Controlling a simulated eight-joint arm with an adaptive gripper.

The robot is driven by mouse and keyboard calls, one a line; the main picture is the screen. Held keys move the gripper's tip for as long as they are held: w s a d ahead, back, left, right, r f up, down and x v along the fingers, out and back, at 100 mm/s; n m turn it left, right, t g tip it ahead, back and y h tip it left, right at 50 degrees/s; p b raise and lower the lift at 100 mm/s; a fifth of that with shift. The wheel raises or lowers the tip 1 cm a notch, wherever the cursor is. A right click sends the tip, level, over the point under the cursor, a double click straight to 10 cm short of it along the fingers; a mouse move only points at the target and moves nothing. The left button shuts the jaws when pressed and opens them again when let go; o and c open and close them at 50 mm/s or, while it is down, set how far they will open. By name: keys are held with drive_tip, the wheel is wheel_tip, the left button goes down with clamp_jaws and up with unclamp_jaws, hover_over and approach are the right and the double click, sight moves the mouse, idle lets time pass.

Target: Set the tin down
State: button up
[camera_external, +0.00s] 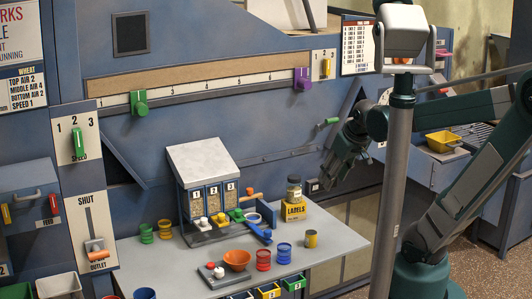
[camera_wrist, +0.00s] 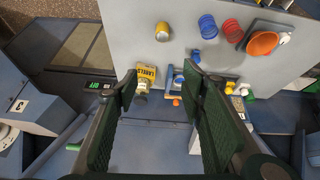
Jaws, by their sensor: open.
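A small yellow tin (camera_external: 311,239) stands upright on the grey table (camera_external: 340,244), near its right side. It also shows in the wrist view (camera_wrist: 162,31), beyond my fingertips and apart from them. My gripper (camera_external: 338,174) is in the air above and behind the table's right end, by the blue machine front. In the wrist view its two fingers (camera_wrist: 160,85) are wide apart with nothing held between them. The yellow LABELS box (camera_external: 294,211) stands behind the tin, with a small jar (camera_external: 294,189) at it.
Blue rings (camera_external: 284,253), red rings (camera_external: 263,260) and an orange bowl (camera_external: 237,260) stand left of the tin. A blue tool (camera_external: 260,234) lies behind them near a white-topped bin unit (camera_external: 203,160). Bare table surrounds the tin, mostly on its right.

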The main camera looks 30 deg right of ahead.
drive_tip(key=shift+m+t, duration=0.5)
drive_tip(key=shift+t, duration=0.3)
drive_tip(key=shift+s+r, duration=0.5)
drive_tip(key=shift+s, duration=0.4)
drive_tip(key=shift+s+r, duration=0.5)
drive_tip(key=shift+s, duration=0.4)
